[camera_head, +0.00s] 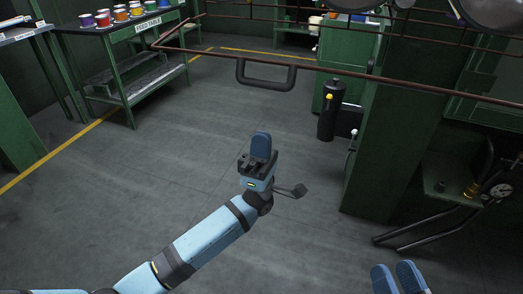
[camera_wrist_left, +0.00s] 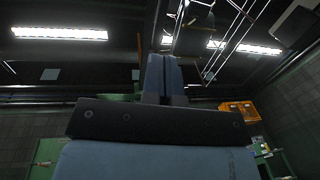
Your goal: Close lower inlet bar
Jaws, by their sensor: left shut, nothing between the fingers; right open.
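A long rust-brown bar (camera_head: 340,71) crosses the upper part of the head view, with a dark loop handle (camera_head: 266,84) hanging from it. I take this to be the inlet bar, though I cannot tell whether it is the lower one. My left gripper (camera_head: 261,136) is shut and empty, its blue fingers pointing up, below the handle in the picture and apart from it. The shut fingers also show in the left wrist view (camera_wrist_left: 164,75). My right gripper (camera_head: 399,276) is open at the bottom edge, with only its blue fingertips showing.
A green table (camera_head: 135,32) with several paint-coloured cups stands at upper left. A green cabinet with a gauge (camera_head: 499,190) and dark pipes is at right. Pans (camera_head: 495,12) hang at upper right. The middle floor is clear.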

